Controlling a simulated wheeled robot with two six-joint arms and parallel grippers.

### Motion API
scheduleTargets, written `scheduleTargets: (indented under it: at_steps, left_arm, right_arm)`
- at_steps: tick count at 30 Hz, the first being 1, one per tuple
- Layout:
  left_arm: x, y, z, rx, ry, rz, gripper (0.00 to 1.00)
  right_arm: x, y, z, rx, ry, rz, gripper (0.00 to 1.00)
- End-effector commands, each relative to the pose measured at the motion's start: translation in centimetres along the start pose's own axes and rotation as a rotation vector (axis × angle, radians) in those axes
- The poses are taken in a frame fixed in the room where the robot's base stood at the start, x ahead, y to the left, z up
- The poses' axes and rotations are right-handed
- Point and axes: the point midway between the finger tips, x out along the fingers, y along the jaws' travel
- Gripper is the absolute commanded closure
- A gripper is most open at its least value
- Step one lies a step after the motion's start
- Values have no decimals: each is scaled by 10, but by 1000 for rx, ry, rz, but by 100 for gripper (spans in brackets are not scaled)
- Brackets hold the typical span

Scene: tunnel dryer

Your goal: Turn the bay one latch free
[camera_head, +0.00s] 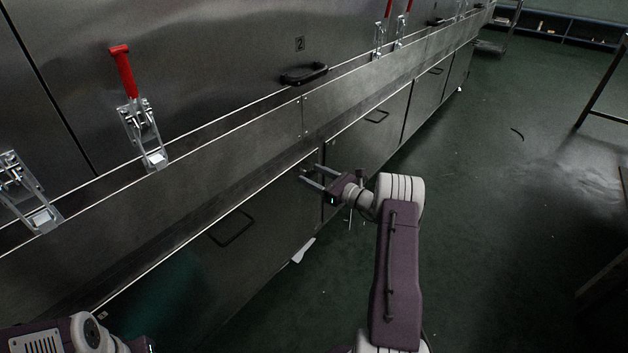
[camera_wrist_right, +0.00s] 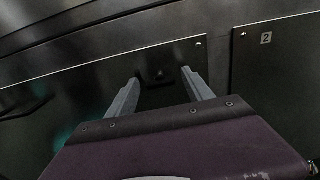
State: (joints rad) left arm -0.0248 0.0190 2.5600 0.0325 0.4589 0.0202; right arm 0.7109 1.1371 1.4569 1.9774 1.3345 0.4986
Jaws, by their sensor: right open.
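In the right wrist view a small dark knob-like fitting (camera_wrist_right: 158,75) sits on a metal lower panel (camera_wrist_right: 88,92), near its right edge and left of a panel marked 2; it looks like the bay one latch, but no label shows on it. My right gripper (camera_wrist_right: 160,76) is open, with the fitting seen between its fingertips; I cannot tell whether they touch it. In the head view my right gripper (camera_head: 308,173) points at the lower panels, and the fitting is not clear there. My left arm (camera_head: 75,335) shows at the bottom left; its fingers are out of frame.
Red-handled clamps (camera_head: 124,73) stand along the dryer's ledge (camera_head: 235,142), and a panel marked 2 (camera_head: 265,35) lies behind them. Lower doors have bar handles (camera_head: 232,228). The green floor (camera_head: 480,200) is mostly clear; a metal frame (camera_head: 602,85) stands at the right.

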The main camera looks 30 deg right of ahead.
Motion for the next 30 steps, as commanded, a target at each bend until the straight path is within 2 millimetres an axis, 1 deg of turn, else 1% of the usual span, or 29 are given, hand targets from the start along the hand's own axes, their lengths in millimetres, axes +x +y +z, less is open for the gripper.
scheduleTargets:
  at_steps: [5,6,8,9,11,12,17,22,26,30]
  left_arm:
    - [-1,0,0,0,0,0,64]
    - [-1,0,0,0,0,0,64]
    - [-1,0,0,0,0,0,64]
    - [-1,0,0,0,0,0,64]
    - [-1,0,0,0,0,0,64]
    - [-1,0,0,0,0,0,64]
    - [0,0,0,0,0,0,64]
    - [0,0,0,0,0,0,64]
    - [2,0,0,0,0,0,64]
    - [4,0,0,0,0,0,64]
  right_arm:
    - [0,0,1,0,0,0,40]
    - [0,0,1,0,0,0,51]
    - [0,0,1,0,0,0,68]
    - [0,0,1,0,0,-1,79]
    - [0,0,1,0,0,-1,96]
    - [0,0,0,0,0,-1,100]
    - [0,0,0,-8,0,0,100]
    - [0,0,0,-58,1,0,100]
    - [0,1,-1,-137,1,0,100]
    - [0,1,-1,-254,1,0,100]
